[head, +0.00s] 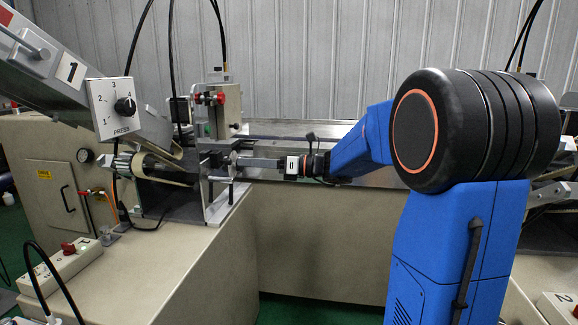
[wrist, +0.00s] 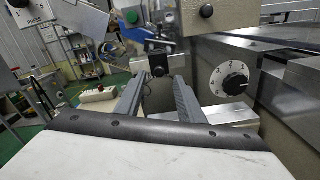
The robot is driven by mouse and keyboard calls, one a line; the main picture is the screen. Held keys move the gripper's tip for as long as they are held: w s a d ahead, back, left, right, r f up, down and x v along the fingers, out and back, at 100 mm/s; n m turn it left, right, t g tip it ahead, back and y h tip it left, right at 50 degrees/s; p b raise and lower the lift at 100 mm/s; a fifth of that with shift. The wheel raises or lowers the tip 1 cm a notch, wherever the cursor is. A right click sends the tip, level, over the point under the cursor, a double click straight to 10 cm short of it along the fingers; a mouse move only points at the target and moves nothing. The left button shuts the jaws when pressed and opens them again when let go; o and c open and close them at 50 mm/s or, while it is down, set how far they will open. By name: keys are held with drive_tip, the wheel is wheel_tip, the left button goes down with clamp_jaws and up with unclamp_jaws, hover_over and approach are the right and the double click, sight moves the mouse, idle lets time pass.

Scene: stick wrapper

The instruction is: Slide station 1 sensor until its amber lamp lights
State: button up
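The station 1 machine, with its "1" plate (head: 71,69), stands at the left in the head view. My gripper (head: 240,162) reaches leftward to its upright metal bracket (head: 232,108). In the wrist view my gripper (wrist: 160,80) has its two grey fingers apart with nothing between them. A small black block with a round face (wrist: 158,67) appears beyond the fingertips, apart from them as far as I can see; it may be the sensor, but I cannot tell. No lit amber lamp can be made out in either view.
A PRESS dial (head: 124,107) hangs left of the bracket, above a roller (head: 150,166). A numbered dial (wrist: 235,79) is close right of my fingers in the wrist view. A control box with a red knob (head: 67,248) sits at front left. Black cables hang overhead.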

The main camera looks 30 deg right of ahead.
drive_tip(key=v, duration=1.3)
drive_tip(key=s+a+f+n+g+h, duration=0.3)
drive_tip(key=s+a+f+n, duration=0.3)
drive_tip(key=s+a, duration=0.15)
drive_tip(key=s+a+f+n+g+h, duration=0.2)
drive_tip(key=s+a+f+n+g, duration=0.2)
drive_tip(key=s+a+f+n, duration=0.25)
drive_tip(key=s+d+f+n+h, duration=0.3)
drive_tip(key=s+f+n+h, duration=0.1)
drive_tip(key=s+n, duration=0.4)
drive_tip(key=s+d+f+n+t+h, duration=0.1)
drive_tip(key=s+d+f+n+h, duration=0.2)
drive_tip(key=s+n, duration=0.5)
drive_tip(key=s+f+h, duration=0.1)
drive_tip(key=h, duration=0.1)
drive_tip(key=shift+f+h, duration=0.25)
drive_tip(key=shift+h, duration=0.05)
